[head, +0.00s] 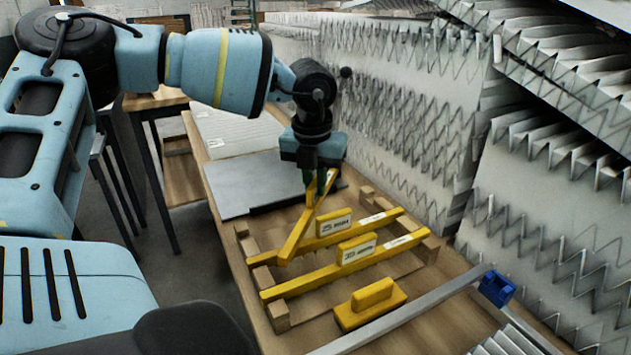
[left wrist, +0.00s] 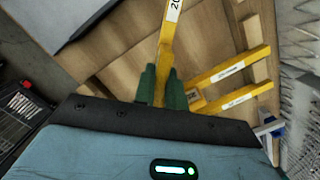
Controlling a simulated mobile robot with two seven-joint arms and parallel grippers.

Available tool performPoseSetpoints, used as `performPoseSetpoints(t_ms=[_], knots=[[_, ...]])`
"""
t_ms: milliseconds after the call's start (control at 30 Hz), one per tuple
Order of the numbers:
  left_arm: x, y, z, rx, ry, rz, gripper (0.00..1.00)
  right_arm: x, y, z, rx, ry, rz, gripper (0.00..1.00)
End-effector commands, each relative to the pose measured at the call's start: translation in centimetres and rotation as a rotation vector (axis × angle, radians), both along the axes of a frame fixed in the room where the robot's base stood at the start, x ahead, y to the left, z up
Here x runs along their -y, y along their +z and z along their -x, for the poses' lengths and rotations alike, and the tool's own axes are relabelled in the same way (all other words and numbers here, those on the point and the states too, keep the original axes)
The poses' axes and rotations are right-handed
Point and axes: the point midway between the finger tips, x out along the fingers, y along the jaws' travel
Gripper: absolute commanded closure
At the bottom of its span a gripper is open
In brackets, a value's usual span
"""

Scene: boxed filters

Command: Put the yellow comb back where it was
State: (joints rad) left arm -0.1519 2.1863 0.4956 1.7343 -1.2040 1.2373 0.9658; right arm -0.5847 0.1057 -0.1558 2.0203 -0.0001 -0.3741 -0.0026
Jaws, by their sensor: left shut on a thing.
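My left gripper (head: 317,186) is shut on a yellow comb (head: 299,232), a long bar held at a slant above the wooden rack (head: 276,314). The comb's low end is near the rack's left side; whether it touches is unclear. In the left wrist view the green fingers (left wrist: 162,78) grip this comb (left wrist: 166,42), which has a white label. Two other yellow combs lie across the rack: a far one (head: 390,216) and a near one (head: 285,289), each with a labelled raised grip. My right gripper is not in view.
A yellow block with a handle (head: 371,303) sits at the rack's near end. A metal bar with a blue clamp (head: 497,288) crosses in front. A grey plate (head: 245,184) lies behind the rack. Pleated filters (head: 390,110) stand along the right side.

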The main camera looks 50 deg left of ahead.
Motion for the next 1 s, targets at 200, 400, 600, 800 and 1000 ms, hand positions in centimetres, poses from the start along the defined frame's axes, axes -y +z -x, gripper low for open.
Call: performPoseSetpoints(t_ms=[200,400,600,800,1000], knots=[[0.0,-0.5,0.0,-0.001,0.000,0.000,0.82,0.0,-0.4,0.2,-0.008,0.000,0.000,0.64],[0.0,-0.5,0.0,0.000,0.000,0.000,0.66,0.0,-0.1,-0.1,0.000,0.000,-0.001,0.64],[0.0,-0.4,0.0,0.000,0.000,0.000,0.66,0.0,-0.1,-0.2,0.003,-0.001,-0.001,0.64],[0.0,0.9,0.0,0.003,0.000,0.001,0.66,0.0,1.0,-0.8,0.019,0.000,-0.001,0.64],[0.2,4.5,0.3,0.004,0.000,-0.002,0.66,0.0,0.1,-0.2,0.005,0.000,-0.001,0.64]])
